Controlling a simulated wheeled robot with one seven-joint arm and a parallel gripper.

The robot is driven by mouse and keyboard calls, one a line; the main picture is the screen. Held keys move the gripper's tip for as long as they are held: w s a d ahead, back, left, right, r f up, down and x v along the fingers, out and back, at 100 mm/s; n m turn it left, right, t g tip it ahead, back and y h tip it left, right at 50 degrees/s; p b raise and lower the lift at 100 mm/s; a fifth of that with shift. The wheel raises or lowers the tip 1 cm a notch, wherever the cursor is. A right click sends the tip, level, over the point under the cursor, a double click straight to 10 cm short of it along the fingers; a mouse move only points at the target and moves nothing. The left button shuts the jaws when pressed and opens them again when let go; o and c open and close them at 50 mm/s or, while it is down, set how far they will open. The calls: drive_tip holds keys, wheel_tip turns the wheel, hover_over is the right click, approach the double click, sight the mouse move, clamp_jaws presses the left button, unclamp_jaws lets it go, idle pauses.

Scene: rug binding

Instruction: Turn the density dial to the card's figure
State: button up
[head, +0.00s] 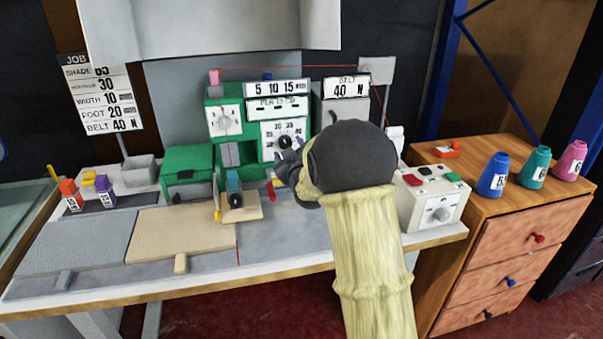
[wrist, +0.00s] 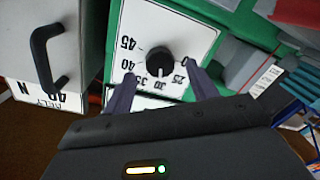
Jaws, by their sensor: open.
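The density dial is a black round knob (head: 285,141) on a white scale plate on the green machine. In the wrist view the knob (wrist: 160,60) is near the top middle, ringed by figures from 25 to 45. A pale mark on the knob seems to point toward 30, but it is small. My gripper (head: 290,152) is at the dial, partly hiding the plate in the head view. In the wrist view its open purple fingers (wrist: 160,72) point at the plate, one to each side of the knob, with nothing held. The job card (head: 103,98) hangs at the left; its second line reads 30.
A grey box with a black handle (wrist: 48,55) stands close beside the dial plate. A green box (head: 188,165) and a small blue presser part (head: 234,187) are left of my gripper. A white control box (head: 433,205) and thread cones (head: 493,175) are to the right.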

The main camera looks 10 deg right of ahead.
drive_tip(key=s, duration=1.5)
drive_tip(key=shift+d+r, duration=0.25)
drive_tip(key=shift+d, duration=0.05)
drive_tip(key=s+f+m+g, duration=0.3)
drive_tip(key=s+f+g, duration=0.4)
drive_tip(key=s, duration=0.4)
drive_tip(key=s+f+m+g, duration=0.4)
drive_tip(key=s+f+g, duration=0.4)
drive_tip(key=s, duration=0.3)
drive_tip(key=w+p+v, duration=0.2)
drive_tip(key=p+v, duration=1)
drive_tip(key=w+a+r+p+v, duration=0.1)
drive_tip(key=w+p+v, duration=0.2)
drive_tip(key=p+v, duration=0.9)
drive_tip(key=shift+s+a+r+h, duration=0.25)
drive_tip(key=shift+a+r+h, duration=0.1)
drive_tip(key=shift+a, duration=0.15)
